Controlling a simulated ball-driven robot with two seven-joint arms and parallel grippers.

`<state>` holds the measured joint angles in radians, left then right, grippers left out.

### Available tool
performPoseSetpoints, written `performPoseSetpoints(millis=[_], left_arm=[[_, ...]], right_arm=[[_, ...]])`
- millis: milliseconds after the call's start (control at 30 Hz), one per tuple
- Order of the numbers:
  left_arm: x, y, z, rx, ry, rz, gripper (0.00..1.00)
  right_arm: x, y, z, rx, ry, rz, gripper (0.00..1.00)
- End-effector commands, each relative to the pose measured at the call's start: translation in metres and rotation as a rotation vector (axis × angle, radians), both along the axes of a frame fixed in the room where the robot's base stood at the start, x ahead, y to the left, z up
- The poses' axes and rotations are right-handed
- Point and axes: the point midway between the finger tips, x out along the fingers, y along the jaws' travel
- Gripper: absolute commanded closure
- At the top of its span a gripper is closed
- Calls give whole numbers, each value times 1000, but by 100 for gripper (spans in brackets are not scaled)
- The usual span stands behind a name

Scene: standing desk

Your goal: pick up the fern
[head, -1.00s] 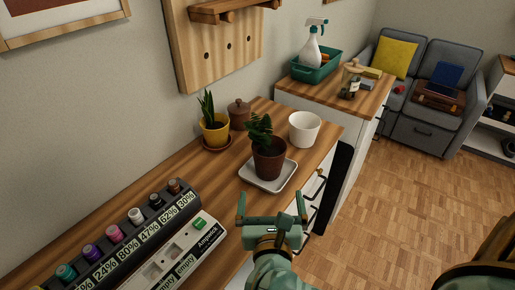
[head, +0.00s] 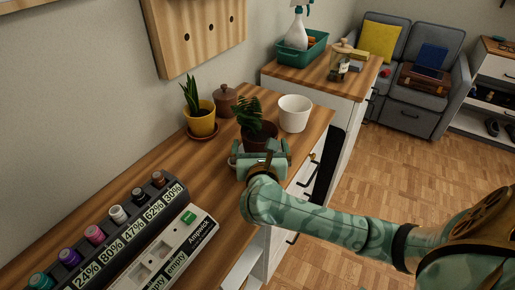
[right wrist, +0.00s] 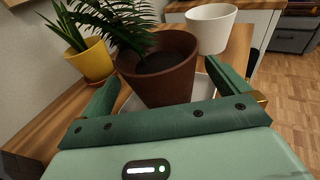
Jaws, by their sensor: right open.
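The fern (head: 250,112) grows in a brown pot (head: 257,131) on a pale square tray on the wooden desk top. In the right wrist view, its feathery fronds (right wrist: 112,24) lean left over the brown pot (right wrist: 165,62). My right gripper (head: 260,150) is at the near side of the pot and hides its lower part and most of the tray. The right wrist view shows the right gripper (right wrist: 160,84) open, one finger on each side of the pot, with gaps to the pot. My left gripper is not in view.
A yellow pot (head: 201,125) with a spiky plant stands left of the fern, a lidded brown jar (head: 225,101) behind, and a white pot (head: 294,113) to its right. A marker rack (head: 128,232) lies along the desk at lower left. Wall pegboard is above.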

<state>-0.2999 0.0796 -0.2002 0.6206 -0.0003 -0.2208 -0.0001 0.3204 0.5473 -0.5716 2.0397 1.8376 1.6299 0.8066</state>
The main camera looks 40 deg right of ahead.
Motion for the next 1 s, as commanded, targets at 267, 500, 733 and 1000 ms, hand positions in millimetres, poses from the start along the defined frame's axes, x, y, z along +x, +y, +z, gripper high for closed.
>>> performPoseSetpoints(millis=[267, 500, 733, 1000], left_arm=[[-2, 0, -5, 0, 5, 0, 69], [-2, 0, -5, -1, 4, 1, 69], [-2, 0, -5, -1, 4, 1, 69], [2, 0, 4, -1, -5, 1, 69]], right_arm=[[12, -9, -3, 1, 0, -1, 0], [12, -9, -3, 1, 0, 0, 42], [12, -9, -1, 0, -2, 0, 58], [12, -8, 16, 1, -7, 0, 58]])
